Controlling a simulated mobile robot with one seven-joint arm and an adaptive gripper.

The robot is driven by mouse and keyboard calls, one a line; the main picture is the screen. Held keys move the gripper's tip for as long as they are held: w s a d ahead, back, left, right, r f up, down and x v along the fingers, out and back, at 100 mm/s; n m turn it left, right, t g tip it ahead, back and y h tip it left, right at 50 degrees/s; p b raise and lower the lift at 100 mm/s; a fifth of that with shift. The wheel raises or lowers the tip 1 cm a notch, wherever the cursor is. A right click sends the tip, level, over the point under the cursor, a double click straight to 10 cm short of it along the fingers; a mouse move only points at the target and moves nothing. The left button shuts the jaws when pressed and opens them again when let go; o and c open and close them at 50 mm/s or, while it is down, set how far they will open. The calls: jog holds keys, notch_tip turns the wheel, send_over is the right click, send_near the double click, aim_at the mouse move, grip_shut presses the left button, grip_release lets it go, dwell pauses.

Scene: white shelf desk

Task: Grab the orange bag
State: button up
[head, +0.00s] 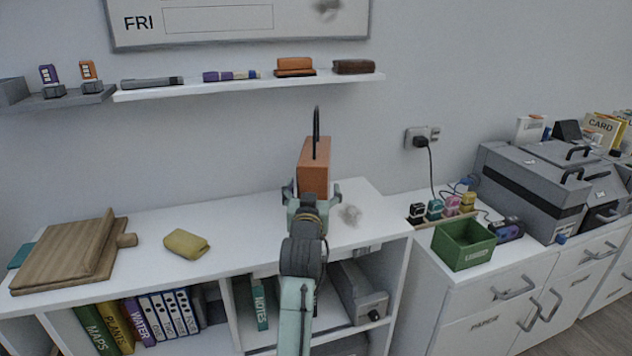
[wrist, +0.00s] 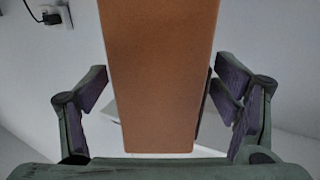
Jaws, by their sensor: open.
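The orange bag (head: 314,163) is a boxy orange-brown shape with a tall black handle. It stands upright on the white shelf desk's top (head: 235,215), near the wall. My gripper (head: 312,190) is open at the bag's near side, with a finger to the left and right of it in the head view. In the wrist view the bag (wrist: 158,75) fills the middle between the two spread fingers of my gripper (wrist: 165,95). A gap shows on the left; the right finger looks very close to the bag, and I cannot tell if it touches. My arm hides the bag's lower part in the head view.
A yellow cloth-like item (head: 187,244) and wooden boards (head: 72,252) lie to the left. A green bin (head: 463,244) stands on the right cabinet. A narrow wall shelf (head: 245,84) hangs above.

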jog(key=w, duration=0.1)
jog(key=w+p, duration=0.1)
jog(key=shift+w+d+r, duration=0.15)
jog(key=shift+w+r, duration=0.15)
jog(key=shift+w, duration=0.1)
jog(key=shift+w+f, duration=0.15)
jog(key=shift+w, duration=0.35)
jog(key=shift+c, duration=0.4)
jog(key=c, duration=1.3)
